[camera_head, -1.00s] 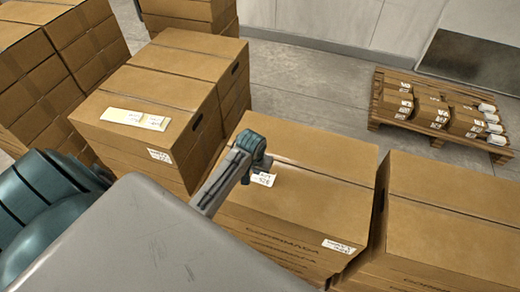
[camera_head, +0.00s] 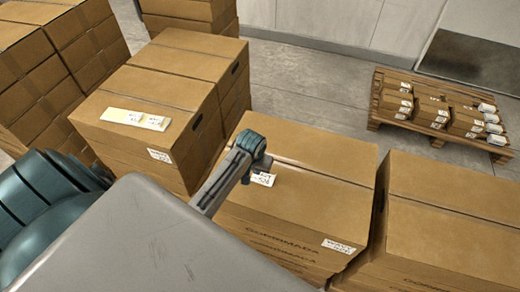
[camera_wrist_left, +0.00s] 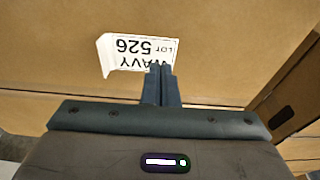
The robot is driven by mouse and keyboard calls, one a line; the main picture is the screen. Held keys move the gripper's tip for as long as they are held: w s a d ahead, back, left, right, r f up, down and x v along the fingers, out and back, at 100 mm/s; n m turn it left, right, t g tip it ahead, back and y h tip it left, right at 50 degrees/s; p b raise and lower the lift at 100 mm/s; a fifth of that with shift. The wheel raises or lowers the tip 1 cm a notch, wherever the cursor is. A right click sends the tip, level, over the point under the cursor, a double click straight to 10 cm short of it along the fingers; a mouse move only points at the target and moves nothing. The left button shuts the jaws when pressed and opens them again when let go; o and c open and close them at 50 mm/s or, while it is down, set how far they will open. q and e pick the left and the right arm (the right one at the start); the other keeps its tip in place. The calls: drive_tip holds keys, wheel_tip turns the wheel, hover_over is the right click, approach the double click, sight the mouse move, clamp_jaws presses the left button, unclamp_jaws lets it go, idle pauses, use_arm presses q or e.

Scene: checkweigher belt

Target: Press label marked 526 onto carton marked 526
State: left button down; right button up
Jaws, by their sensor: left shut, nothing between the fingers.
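The label marked 526 (camera_wrist_left: 135,52) is white with black print, upside down in the left wrist view. It lies on the tan top of a carton (camera_wrist_left: 240,30), and its left edge looks slightly lifted. It also shows in the head view (camera_head: 263,179) on the top of the middle carton (camera_head: 330,195). My left gripper (camera_wrist_left: 160,68) is shut and empty, its fingertips over the label's near edge; touching or just above, I cannot tell. It shows in the head view too (camera_head: 247,172). The carton's own front label (camera_head: 339,246) is too small to read. My right gripper is out of view.
A carton stack (camera_head: 155,90) at left carries a white label strip (camera_head: 136,119). Another carton (camera_head: 450,220) stands close on the right. A wooden pallet (camera_head: 377,119) with small labelled boxes lies on the open floor at back right.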

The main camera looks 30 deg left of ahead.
use_arm(q)
drive_tip(key=shift+f, duration=0.8)
idle(0.4)
drive_tip(key=shift+r+p, duration=0.6)
drive_tip(key=shift+r, duration=3)
